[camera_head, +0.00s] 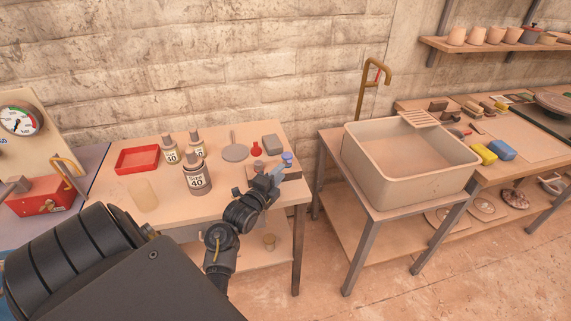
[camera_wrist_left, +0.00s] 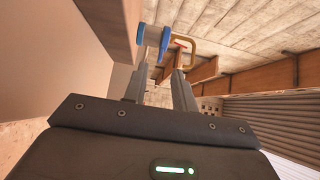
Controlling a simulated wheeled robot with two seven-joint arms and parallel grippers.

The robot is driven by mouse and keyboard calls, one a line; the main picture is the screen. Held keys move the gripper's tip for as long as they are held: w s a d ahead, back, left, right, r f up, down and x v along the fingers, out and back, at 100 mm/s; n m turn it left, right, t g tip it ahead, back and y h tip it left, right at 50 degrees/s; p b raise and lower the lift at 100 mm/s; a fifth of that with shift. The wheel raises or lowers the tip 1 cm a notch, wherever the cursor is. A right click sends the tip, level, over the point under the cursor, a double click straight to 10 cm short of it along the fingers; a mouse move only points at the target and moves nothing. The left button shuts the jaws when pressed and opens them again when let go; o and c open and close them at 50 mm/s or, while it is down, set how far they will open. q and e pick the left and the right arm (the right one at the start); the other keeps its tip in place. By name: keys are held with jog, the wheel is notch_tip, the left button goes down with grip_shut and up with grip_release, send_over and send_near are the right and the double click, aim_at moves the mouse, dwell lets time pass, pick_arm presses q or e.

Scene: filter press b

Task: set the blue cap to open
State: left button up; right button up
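The blue cap (camera_head: 287,156) stands at the right end of the work table, above a low block (camera_head: 291,174). In the left wrist view a blue part (camera_wrist_left: 150,36) shows just beyond the fingertips. My left gripper (camera_head: 275,173) reaches in from below, its tips just beside and below the cap. In the left wrist view the two fingers of my left gripper (camera_wrist_left: 163,72) stand apart with a gap between them. I cannot tell whether they touch the cap. The gripper hides part of the block. My right gripper is out of view.
Labelled bottles (camera_head: 198,180), a red tray (camera_head: 137,159), a red flask (camera_head: 256,150) and a grey block (camera_head: 272,144) stand on the table (camera_head: 170,202). A basin (camera_head: 410,185) stands right, with a brass tap (camera_head: 374,82) behind it. A gap separates the table and basin stand.

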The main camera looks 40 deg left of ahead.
aim_at(288, 158)
pick_arm(q)
jog(key=shift+w+a+p, duration=0.2)
jog(key=shift+w+a, duration=0.05)
jog(key=shift+w, duration=0.95)
jog(key=shift+w+a+p, duration=0.2)
jog(key=shift+w, duration=0.95)
grip_shut()
